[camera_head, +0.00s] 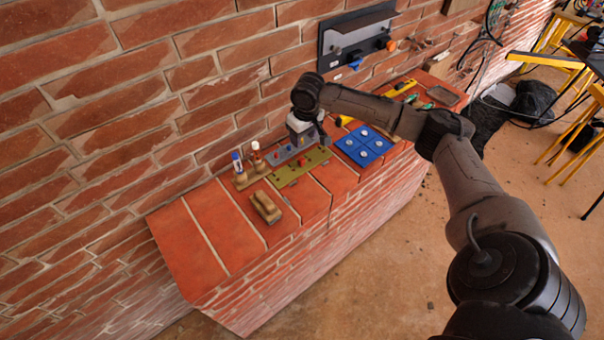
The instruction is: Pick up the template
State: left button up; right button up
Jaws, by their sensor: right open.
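Several flat pieces lie on the brick ledge (190,243), and I cannot tell for certain which is the template. A blue square plate (365,146) with several pale round marks lies to the right. My right gripper (304,139) is open and points down over the right end of the grey strip. Its fingertips are small and partly hidden, so contact is unclear. My left gripper is out of view.
A tan block (265,206) lies at the front left of the ledge. A blue-capped bottle (238,166) and a red-and-white one (257,156) stand near the wall. A dark wall panel (357,40) hangs behind. The ledge's left end is clear.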

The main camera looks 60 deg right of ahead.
jog(key=b, duration=0.1)
send_over(302, 159)
notch_tip(302, 159, down, 8)
jog(key=shift+s+r, duration=0.1)
jog(key=shift+s, duration=0.05)
jog(key=shift+w+f+b, duration=0.2)
jog(key=shift+f+b, duration=0.35)
jog(key=shift+f, duration=2.1)
jog(key=shift+c, duration=0.4)
jog(key=c, duration=0.3)
grip_shut()
